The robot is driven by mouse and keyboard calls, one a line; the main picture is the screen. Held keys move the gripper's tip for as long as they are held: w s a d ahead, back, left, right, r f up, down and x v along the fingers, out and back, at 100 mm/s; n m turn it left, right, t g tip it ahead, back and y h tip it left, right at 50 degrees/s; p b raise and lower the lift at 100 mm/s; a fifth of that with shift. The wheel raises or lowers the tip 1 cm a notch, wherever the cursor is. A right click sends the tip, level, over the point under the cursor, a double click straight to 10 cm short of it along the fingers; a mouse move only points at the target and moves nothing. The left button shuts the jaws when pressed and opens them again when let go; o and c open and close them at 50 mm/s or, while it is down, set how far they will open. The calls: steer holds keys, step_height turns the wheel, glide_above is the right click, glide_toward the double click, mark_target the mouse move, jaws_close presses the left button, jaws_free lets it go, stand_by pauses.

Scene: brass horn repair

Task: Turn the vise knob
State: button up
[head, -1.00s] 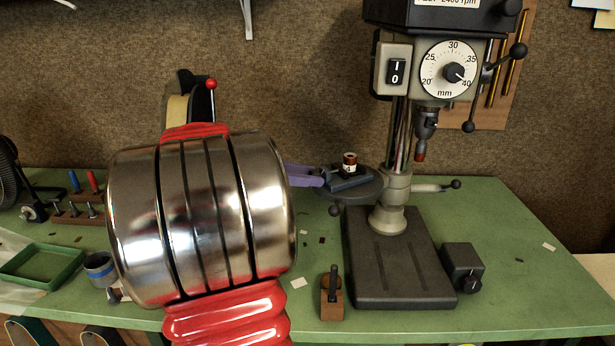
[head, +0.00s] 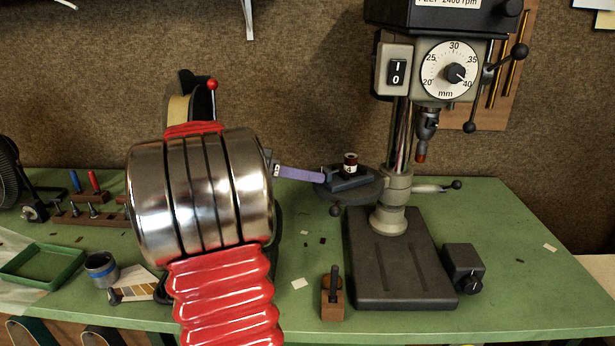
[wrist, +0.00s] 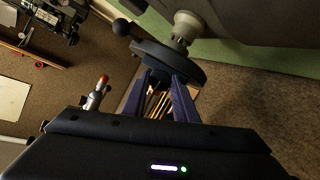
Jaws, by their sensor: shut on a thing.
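The small dark vise (head: 352,179) sits on the round table of the drill press and holds a short dark-red and white cylinder (head: 350,162) upright. My gripper (head: 321,177) reaches in from the left, its purple fingers at the vise's left end. The fingers are shut on the vise knob, which is mostly hidden between their tips in the head view. In the wrist view, my gripper (wrist: 160,84) has both purple fingers closing in at the dark vise end under the round table's edge.
A dark control box (head: 463,266) and a small wooden block tool (head: 332,297) stand at the front. The bench's right side is mostly clear.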

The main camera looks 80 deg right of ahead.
steer(key=o, duration=1.1)
steer(key=shift+c, duration=0.2)
step_height(320, 180, up, 10)
stand_by(0.8)
